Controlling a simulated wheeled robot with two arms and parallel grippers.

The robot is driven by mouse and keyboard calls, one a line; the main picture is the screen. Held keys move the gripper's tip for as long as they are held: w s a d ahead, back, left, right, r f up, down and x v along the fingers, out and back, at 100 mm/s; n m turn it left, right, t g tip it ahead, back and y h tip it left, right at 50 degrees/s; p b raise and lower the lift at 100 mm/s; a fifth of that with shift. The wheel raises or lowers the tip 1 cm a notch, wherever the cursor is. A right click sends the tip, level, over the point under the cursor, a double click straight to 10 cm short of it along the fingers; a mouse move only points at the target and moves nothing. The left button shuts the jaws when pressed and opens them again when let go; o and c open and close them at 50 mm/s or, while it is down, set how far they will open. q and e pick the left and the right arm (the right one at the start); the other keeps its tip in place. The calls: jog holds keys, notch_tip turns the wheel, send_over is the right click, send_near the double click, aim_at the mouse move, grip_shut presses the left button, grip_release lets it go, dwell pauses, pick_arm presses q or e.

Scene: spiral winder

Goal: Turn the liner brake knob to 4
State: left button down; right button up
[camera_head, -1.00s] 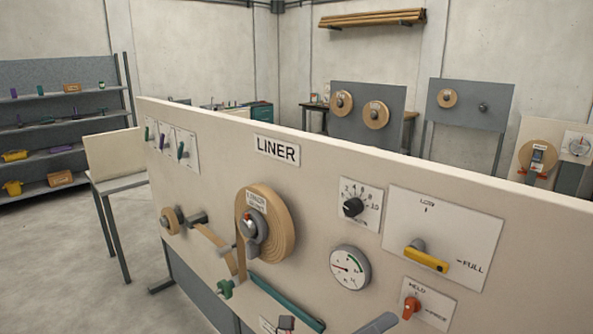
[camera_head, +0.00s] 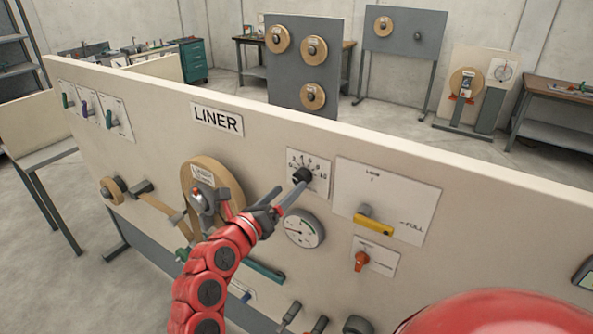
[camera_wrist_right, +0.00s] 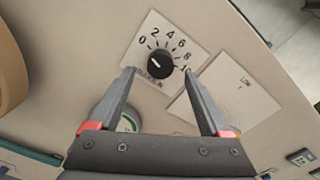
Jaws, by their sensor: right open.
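The liner brake knob (camera_head: 302,175) is a small black round knob on a white square plate (camera_head: 321,158) with a dial from 0 to 10. It also shows in the right wrist view (camera_wrist_right: 160,65); its white mark points up and left, towards the low end near 0. My right gripper (camera_head: 287,194) is open at the plate, with its fingertips near the knob. In the right wrist view, the fingertips of the gripper (camera_wrist_right: 159,78) stand left and right of the knob, with gaps; contact is not seen. My left gripper is not in view.
A gauge (camera_head: 303,229) sits just below the knob plate. A yellow handle (camera_head: 374,225) and an orange knob (camera_head: 361,262) are to its right. A tape roll (camera_head: 212,180) sticks out to the left. Several levers are along the panel's lower edge.

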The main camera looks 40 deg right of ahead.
aim_at(298, 180)
jog(key=p+x, duration=0.1)
jog(key=x, duration=0.3)
jog(key=shift+d+r, duration=0.15)
jog(key=shift+w+d+f+p, duration=0.2)
jog(key=shift+d+p, duration=0.1)
jog(key=shift+d, duration=0.1)
